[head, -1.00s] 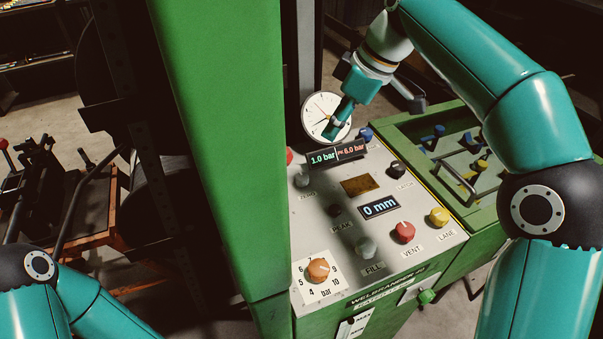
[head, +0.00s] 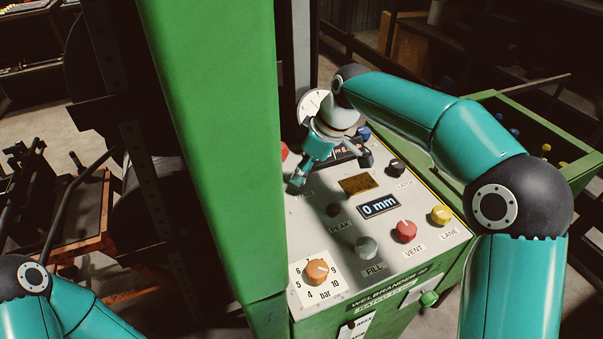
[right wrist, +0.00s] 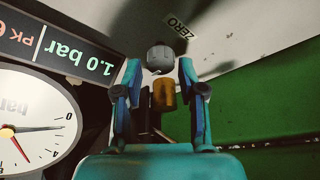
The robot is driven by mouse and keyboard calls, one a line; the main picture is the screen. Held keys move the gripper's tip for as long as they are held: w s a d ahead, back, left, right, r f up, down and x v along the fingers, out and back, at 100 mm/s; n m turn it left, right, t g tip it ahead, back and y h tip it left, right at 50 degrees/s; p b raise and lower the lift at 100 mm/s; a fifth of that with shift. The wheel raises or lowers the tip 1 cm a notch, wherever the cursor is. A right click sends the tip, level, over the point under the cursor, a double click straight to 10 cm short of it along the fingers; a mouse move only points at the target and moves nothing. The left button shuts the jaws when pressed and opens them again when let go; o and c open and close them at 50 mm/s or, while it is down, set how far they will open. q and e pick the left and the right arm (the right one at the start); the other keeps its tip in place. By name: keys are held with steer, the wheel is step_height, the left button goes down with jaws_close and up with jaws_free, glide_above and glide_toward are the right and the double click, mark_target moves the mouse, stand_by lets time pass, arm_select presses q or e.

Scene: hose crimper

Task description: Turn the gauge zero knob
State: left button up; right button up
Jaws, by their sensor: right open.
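The grey zero knob (right wrist: 160,58) shows in the right wrist view beside its ZERO label (right wrist: 181,26). My right gripper (right wrist: 160,70) is open, with one finger on each side of the knob near the fingertips. I cannot tell whether either finger touches it. In the head view, my right gripper (head: 298,184) points down at the panel's left side and hides the knob. The white round gauge (right wrist: 35,122) shows in the right wrist view, and partly in the head view (head: 310,103) behind my wrist. My left gripper is out of view.
The panel also holds a red VENT knob (head: 406,230), a yellow LANE knob (head: 441,215), a grey FILL knob (head: 367,248) and an orange pressure dial (head: 317,271). A tall green column (head: 215,130) stands close left of the panel.

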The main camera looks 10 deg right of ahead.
steer(key=shift+x, duration=0.75)
